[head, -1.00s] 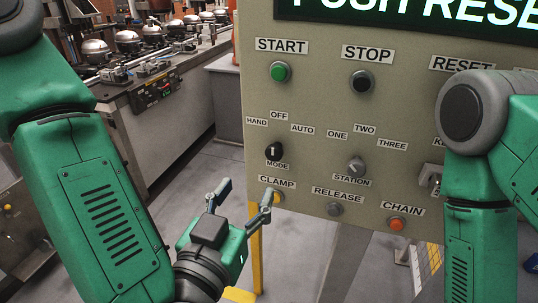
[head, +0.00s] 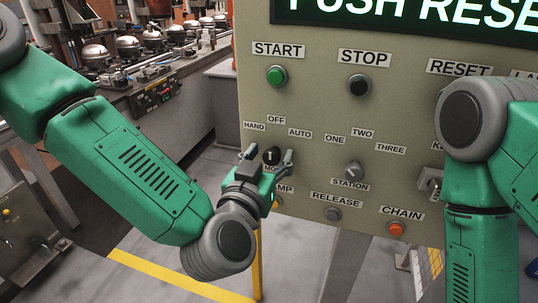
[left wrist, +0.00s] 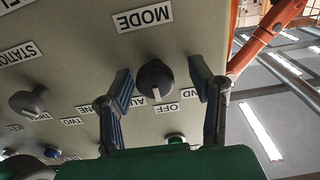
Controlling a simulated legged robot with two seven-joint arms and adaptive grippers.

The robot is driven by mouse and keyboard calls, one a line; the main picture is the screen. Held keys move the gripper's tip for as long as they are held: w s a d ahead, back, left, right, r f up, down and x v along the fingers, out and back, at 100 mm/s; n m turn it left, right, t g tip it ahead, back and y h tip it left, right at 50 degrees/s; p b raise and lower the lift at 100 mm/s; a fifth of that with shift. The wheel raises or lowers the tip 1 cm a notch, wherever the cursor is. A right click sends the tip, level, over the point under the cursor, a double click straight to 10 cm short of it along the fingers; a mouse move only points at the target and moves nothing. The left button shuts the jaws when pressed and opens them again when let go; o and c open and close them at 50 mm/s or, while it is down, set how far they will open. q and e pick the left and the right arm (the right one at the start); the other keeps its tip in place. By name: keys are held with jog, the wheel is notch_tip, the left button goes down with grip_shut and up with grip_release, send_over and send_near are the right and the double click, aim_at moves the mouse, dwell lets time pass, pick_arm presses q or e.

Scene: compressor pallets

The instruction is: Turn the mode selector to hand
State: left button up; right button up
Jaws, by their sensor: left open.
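The mode selector (head: 271,155) is a round black knob with a white mark on the pale control panel. It also shows in the left wrist view (left wrist: 153,76), upside down, with its white mark toward the OFF label (left wrist: 166,107). The HAND label (head: 254,126) is up and left of it in the head view. My left gripper (head: 268,158) is open in front of the knob. In the left wrist view its fingers (left wrist: 160,88) stand on either side of the knob, with gaps showing. My right gripper is out of view.
The station selector (head: 352,170) is to the right of the mode knob. The green start button (head: 277,75), black stop button (head: 359,85), release button (head: 333,214) and orange chain button (head: 396,229) surround it. A workbench with compressors (head: 128,47) stands behind left.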

pick_arm(q)
jog(key=shift+d, duration=0.35)
grip_shut()
jog(key=shift+a, duration=0.15)
jog(key=shift+n, duration=0.3)
jog(key=n, duration=0.8)
jog(key=shift+f+b, duration=0.15)
jog(key=shift+b, duration=0.2)
jog(key=shift+a, duration=0.1)
grip_release()
